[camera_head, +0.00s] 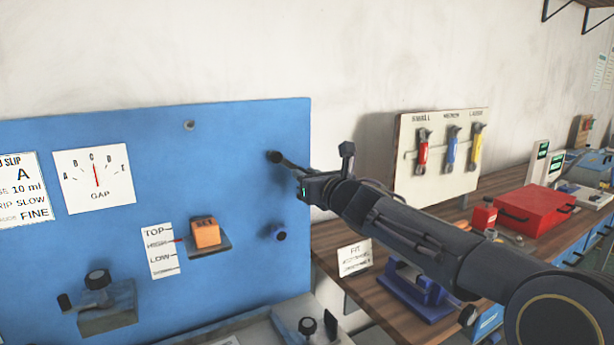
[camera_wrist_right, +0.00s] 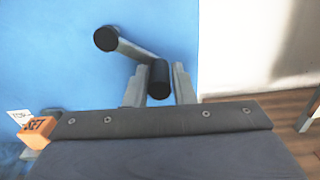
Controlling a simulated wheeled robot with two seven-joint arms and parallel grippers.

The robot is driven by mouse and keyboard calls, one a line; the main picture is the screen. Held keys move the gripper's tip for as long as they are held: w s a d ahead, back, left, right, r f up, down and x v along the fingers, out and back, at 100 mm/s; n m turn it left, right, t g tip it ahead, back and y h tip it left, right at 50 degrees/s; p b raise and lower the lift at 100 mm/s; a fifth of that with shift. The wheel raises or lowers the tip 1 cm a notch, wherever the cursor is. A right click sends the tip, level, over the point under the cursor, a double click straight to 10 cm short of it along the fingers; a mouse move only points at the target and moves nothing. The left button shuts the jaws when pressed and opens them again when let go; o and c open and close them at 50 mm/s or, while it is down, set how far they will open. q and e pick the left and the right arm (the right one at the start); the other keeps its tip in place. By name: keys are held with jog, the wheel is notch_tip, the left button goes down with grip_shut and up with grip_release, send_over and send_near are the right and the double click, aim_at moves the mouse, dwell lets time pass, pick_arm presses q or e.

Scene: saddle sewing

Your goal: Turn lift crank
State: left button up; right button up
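The lift crank (camera_wrist_right: 130,48) is on the blue panel, with a round dark hub at upper left and a grey arm sloping down right to a black knob (camera_wrist_right: 159,80). In the head view the crank's hub (camera_head: 274,157) shows near the panel's right edge. My right gripper (camera_wrist_right: 160,88) has one finger on each side of the knob, both apparently touching it. In the head view this gripper (camera_head: 303,184) hides the knob end. An orange block (camera_head: 205,232) sits on a small ledge beside a TOP/HIGH/LOW scale (camera_head: 162,251); a red pointer is near HIGH. My left gripper is out of view.
The blue panel (camera_head: 228,130) also carries a gap dial (camera_head: 95,179), a dark knob on a bracket (camera_head: 98,281) and a blue-black knob (camera_head: 277,233) below the crank. To the right, a wooden bench holds a tool board (camera_head: 440,180) and a red box (camera_head: 535,208).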

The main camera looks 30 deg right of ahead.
jog(key=o, duration=0.3)
jog(key=shift+s, duration=0.1)
jog(key=s, duration=0.7)
jog(key=shift+s+d+b, duration=0.15)
jog(key=shift+s+b, duration=0.15)
jog(key=shift+s, duration=0.05)
